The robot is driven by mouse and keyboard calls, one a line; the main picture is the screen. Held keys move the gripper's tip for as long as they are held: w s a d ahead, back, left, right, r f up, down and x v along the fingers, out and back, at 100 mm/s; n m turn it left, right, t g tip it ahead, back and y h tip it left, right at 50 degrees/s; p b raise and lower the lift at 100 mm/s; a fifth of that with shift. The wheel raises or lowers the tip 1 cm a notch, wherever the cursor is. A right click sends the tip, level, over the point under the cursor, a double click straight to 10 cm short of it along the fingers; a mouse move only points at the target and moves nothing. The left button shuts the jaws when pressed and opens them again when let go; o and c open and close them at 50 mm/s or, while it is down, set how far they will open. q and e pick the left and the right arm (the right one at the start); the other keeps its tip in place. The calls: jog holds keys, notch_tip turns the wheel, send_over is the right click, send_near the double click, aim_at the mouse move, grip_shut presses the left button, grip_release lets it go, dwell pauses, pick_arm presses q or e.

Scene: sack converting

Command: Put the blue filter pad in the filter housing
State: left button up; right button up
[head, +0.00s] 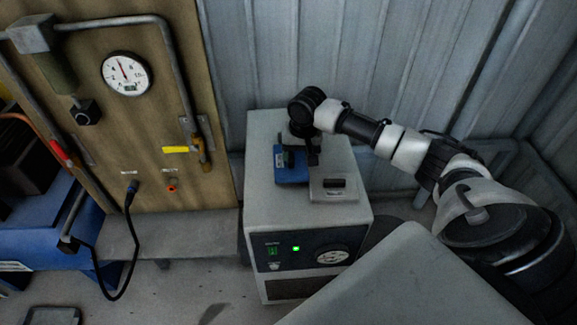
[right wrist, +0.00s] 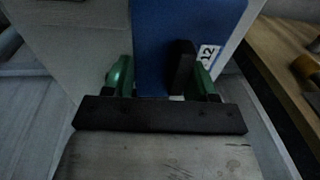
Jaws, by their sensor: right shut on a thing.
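The blue filter pad (head: 291,175) is at the top of a grey cabinet, below my right gripper (head: 301,157). In the right wrist view the blue pad (right wrist: 185,25) has a white label reading 12 and a black block (right wrist: 182,66) at its front. My right gripper (right wrist: 163,85) has green fingers, one on each side of the pad's near part, and is shut on it. Whether the pad rests on the cabinet or hangs just above it cannot be told. The filter housing appears to be the grey cabinet (head: 262,215); any opening under the pad is hidden. My left gripper is not in view.
A light plate with a dark handle (head: 344,194) lies on the cabinet's top, right of the pad. The cabinet front has a green light (head: 296,249) and a round dial. A wooden panel with a gauge (head: 126,74) and pipes stands left. A corrugated wall is behind.

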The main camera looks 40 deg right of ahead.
aim_at(290, 166)
jog(key=shift+w+a+f, duration=0.75)
jog(key=shift+a, duration=0.1)
jog(key=shift+f, duration=1.9)
jog(key=o, duration=0.9)
